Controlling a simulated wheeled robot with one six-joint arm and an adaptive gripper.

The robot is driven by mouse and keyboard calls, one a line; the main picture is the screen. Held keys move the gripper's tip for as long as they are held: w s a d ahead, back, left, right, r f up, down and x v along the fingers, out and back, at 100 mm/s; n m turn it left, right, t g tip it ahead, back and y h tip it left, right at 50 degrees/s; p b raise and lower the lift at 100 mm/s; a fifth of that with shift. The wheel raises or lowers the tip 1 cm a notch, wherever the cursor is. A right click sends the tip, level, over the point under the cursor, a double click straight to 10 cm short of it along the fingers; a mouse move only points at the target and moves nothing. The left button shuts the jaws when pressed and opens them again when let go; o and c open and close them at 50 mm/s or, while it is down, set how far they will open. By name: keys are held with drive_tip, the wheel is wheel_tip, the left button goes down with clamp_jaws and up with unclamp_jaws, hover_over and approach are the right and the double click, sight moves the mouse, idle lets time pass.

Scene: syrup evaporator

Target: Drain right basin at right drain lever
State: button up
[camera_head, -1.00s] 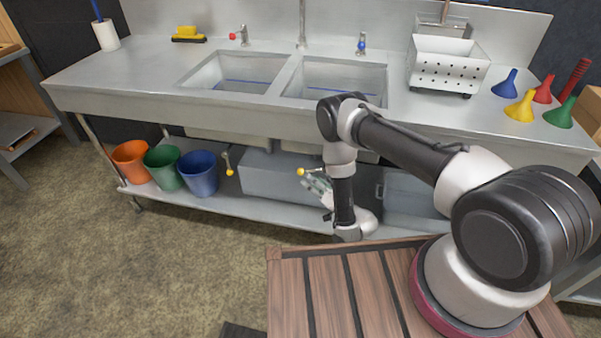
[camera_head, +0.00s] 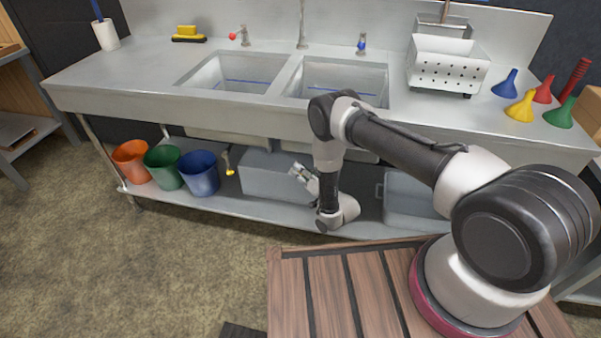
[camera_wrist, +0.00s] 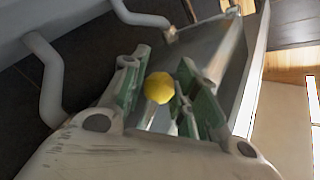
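The right drain lever's yellow knob (camera_wrist: 159,87) sits between my two fingers in the wrist view, with the green pads close against both its sides. My gripper (camera_wrist: 162,85) looks shut on it. In the head view my gripper (camera_head: 301,171) is under the counter, below the right basin (camera_head: 345,83), and hides the right lever. The left drain lever (camera_head: 229,171), also with a yellow knob, hangs below the left basin (camera_head: 232,74). The inside of the right basin shows a blue line along its wall.
Orange, green (camera_head: 163,167) and blue buckets stand on the lower shelf at left. Grey bins (camera_head: 272,178) stand behind and right of my gripper. Pale bent pipes (camera_wrist: 48,80) show close by in the wrist view.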

clamp_jaws()
drive_tip(key=s+d+f+n+g+h, duration=0.3)
drive_tip(key=d+f+n+g+h, duration=0.3)
drive_tip(key=d+h, duration=0.3)
drive_tip(key=shift+d+f+g+h, duration=0.3)
drive_tip(key=shift+f+g, duration=0.1)
drive_tip(key=shift+f, duration=0.1)
idle(0.4)
idle(0.5)
drive_tip(key=o, duration=0.7)
unclamp_jaws()
drive_tip(key=shift+c, duration=0.2)
